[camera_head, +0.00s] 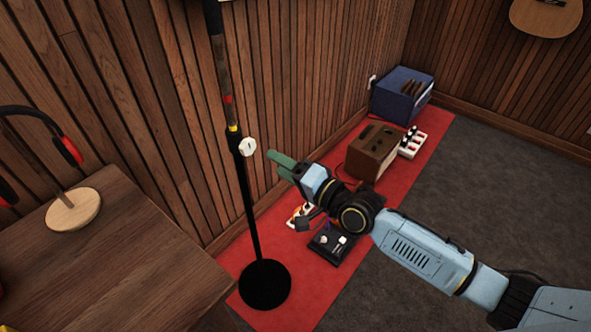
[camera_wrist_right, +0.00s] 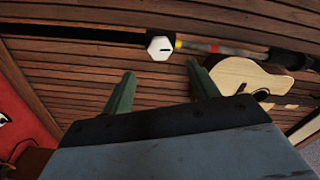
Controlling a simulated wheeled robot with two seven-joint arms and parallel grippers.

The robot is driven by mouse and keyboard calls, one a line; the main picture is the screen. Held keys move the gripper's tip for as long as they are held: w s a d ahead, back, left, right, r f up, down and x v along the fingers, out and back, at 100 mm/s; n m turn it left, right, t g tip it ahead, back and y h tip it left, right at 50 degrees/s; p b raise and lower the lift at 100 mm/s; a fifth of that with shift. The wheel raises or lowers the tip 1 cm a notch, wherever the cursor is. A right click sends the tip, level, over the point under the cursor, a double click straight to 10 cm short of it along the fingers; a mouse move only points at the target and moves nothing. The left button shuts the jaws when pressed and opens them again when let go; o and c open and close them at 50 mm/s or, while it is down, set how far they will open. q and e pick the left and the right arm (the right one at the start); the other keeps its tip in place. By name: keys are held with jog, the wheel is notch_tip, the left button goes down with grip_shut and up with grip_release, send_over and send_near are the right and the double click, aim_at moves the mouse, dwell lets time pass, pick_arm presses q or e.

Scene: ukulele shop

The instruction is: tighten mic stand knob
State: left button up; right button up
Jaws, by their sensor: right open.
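The black mic stand (camera_head: 247,195) stands upright on a round black base (camera_head: 265,285). A white knob (camera_head: 247,147) sits on the right side of its pole, about mid-height. My right gripper (camera_head: 279,162) is just right of the knob and a little lower, its green fingers pointing at it, apart from it. In the right wrist view the white knob (camera_wrist_right: 160,47) shows beyond and between the two open fingers (camera_wrist_right: 158,85), with nothing between them. The pole (camera_wrist_right: 90,35) runs across the top of that view. My left gripper is not seen.
A wooden table (camera_head: 110,255) with a headphone stand (camera_head: 74,209) is at left. On the red carpet (camera_head: 230,315) lie a black pedal (camera_head: 335,243), a brown amp (camera_head: 372,152) and a blue case (camera_head: 400,95). A panelled wall (camera_head: 290,75) stands behind the stand.

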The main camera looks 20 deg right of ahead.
jog(key=shift+v, duration=1.9)
